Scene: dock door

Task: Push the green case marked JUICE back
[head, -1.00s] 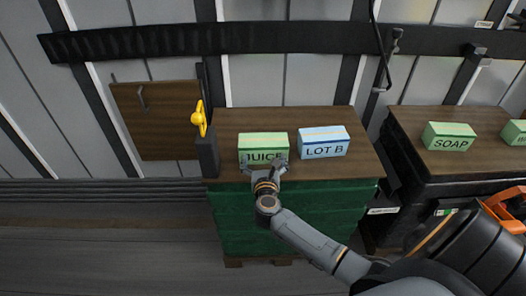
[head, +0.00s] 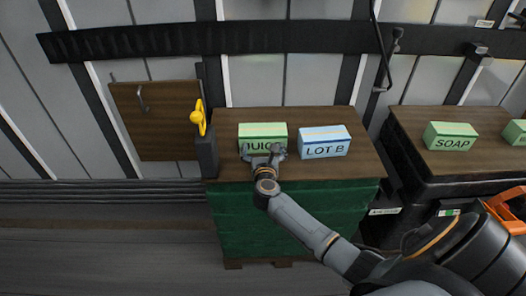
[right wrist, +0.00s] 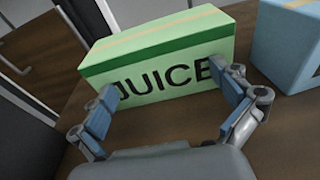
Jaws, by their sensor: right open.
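The green JUICE case (head: 263,129) sits upright on the wooden top of the green stand (head: 228,172), left of the blue LOT B case (head: 324,140). My right gripper (head: 262,149) is open at the front of the JUICE case and hides part of its lettering. In the right wrist view, the JUICE case (right wrist: 165,52) shows its lettered front between the two spread fingers (right wrist: 171,86). The fingertips are at or against that front; exact contact is hard to tell. My left gripper is not in view.
The LOT B case stands close on the right with a narrow gap. A dark post with a yellow handle (head: 198,118) rises at the stand's left edge. A SOAP case (head: 450,136) is on another table at right. Bare wood lies behind the JUICE case.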

